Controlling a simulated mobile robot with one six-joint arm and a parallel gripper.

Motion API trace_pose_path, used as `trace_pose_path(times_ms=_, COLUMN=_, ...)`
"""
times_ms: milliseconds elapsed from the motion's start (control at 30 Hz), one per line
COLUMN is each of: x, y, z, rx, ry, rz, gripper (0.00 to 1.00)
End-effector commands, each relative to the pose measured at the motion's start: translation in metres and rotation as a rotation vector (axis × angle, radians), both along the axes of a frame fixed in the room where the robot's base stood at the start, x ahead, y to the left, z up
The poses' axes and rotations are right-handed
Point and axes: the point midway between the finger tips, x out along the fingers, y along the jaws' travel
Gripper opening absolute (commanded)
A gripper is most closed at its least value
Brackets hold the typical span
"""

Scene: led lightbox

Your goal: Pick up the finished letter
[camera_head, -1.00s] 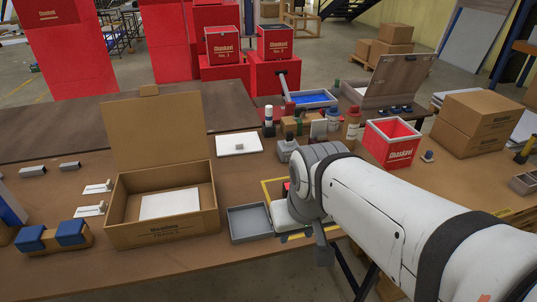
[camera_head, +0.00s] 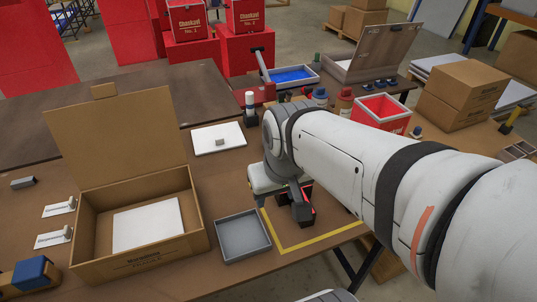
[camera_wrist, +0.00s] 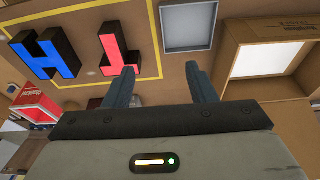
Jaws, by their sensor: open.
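Two block letters lie inside a yellow outline on the brown table in the wrist view: a red T (camera_wrist: 118,47) and a blue H (camera_wrist: 45,54), both with dark sides. The T is just beyond the left finger of my gripper (camera_wrist: 167,80), and the H is farther left. My gripper is open, with nothing between its fingers. In the head view, a red-edged dark shape (camera_head: 306,191) shows beside the end of my arm, partly covered by it. The blue H is hidden there.
An open cardboard box (camera_head: 207,238) holds a white panel (camera_head: 147,224). A grey tray (camera_head: 243,257) stands between it and the yellow outline (camera_head: 310,240). A red open bin (camera_head: 382,112) stands behind my arm. A white board (camera_head: 218,139) lies behind the tray.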

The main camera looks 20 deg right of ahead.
Motion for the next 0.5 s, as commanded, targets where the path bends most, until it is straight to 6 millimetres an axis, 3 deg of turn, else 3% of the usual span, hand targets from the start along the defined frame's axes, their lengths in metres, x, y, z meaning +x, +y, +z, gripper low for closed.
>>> trace_pose_path(times_ms=133, x=0.027, y=-0.024, z=-0.027, rx=-0.009, ry=0.062, rz=-0.019, gripper=0.63)
trace_pose_path(times_ms=300, x=0.066, y=-0.059, z=-0.070, rx=-0.012, ry=0.148, rz=-0.023, gripper=0.63)
trace_pose_path(times_ms=500, x=0.095, y=-0.099, z=-0.121, rx=-0.001, ry=0.227, rz=-0.021, gripper=0.63)
